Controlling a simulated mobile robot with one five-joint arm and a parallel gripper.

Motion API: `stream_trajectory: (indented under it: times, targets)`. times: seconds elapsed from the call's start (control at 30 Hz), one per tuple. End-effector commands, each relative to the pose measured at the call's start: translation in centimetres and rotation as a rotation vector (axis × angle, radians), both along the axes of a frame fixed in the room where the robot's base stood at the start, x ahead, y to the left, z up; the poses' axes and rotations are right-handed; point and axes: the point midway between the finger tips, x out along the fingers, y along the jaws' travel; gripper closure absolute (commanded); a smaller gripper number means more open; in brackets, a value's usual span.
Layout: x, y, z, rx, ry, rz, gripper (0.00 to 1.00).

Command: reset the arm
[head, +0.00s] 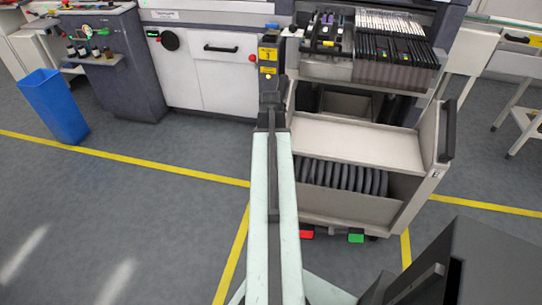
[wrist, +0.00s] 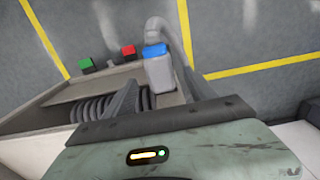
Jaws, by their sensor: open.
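My arm runs up the middle of the head view, its far end in front of the left side of a feeder trolley (head: 345,145). My gripper (wrist: 160,68) shows in the wrist view with its two dark fingers apart. A grey block with a blue top (wrist: 159,66) and a curved grey bar (wrist: 161,27) appear between and beyond the fingers; I cannot tell whether they touch. The fingertips are hard to make out in the head view. The trolley carries black feeders on top and coiled reels (head: 341,176) in its lower bin.
Red (head: 306,234) and green (head: 356,238) pedals sit at the trolley's foot. A black handle (head: 446,132) is on its right side. A machine (head: 215,75) stands behind at left. A blue bin (head: 54,105) stands far left. The floor at left is clear, with yellow lines.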

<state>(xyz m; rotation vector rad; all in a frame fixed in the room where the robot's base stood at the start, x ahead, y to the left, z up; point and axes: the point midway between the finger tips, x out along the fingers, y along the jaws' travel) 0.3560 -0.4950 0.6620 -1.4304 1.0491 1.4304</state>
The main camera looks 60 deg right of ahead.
Motion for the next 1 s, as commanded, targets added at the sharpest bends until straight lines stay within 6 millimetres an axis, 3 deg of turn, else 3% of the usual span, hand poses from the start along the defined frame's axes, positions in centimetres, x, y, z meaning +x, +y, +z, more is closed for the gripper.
stream_trajectory:
  times: [0.03,0.13,0.47,0.57,0.67,0.77,0.9,1.0]
  targets:
    - [0.0,0.0,1.9,0.000,0.000,0.000,0.35]
    - [0.0,0.0,2.9,0.000,0.000,0.000,0.35]
    - [0.1,0.0,2.7,0.000,0.000,0.000,0.35]
    - [1.4,0.9,2.7,0.000,0.000,0.029,0.35]
    - [5.9,4.1,2.7,0.000,-0.001,0.123,0.35]
    - [11.9,10.2,2.7,0.000,0.000,0.270,0.35]
    - [18.5,20.7,2.7,0.000,0.000,0.490,0.35]
    - [21.4,28.1,2.7,0.000,0.000,0.645,0.35]
